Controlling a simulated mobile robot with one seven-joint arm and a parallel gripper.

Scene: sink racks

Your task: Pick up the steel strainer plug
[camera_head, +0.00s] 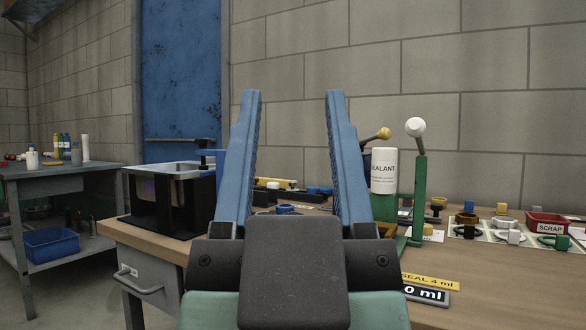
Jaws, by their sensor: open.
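My gripper (293,95) fills the middle foreground, its two blue fingers pointing up and spread wide apart. Nothing is between the fingertips except the view of the wall behind. I cannot pick out a steel strainer plug with certainty. Small fittings, among them a pale one (510,237), a dark and brass one (467,225) and a green one (554,241), sit on white cards on the right of the wooden workbench (500,285). They are too small to name surely. My gripper and wrist hide the bench's middle.
A black-sided stand with a grey top (176,170) is at the bench's left. A white sealant bottle (384,172) and a green upright with a white knob (418,185) stand right of my gripper. A red scrap tray (546,223) is farther right. The right front bench is mostly clear.

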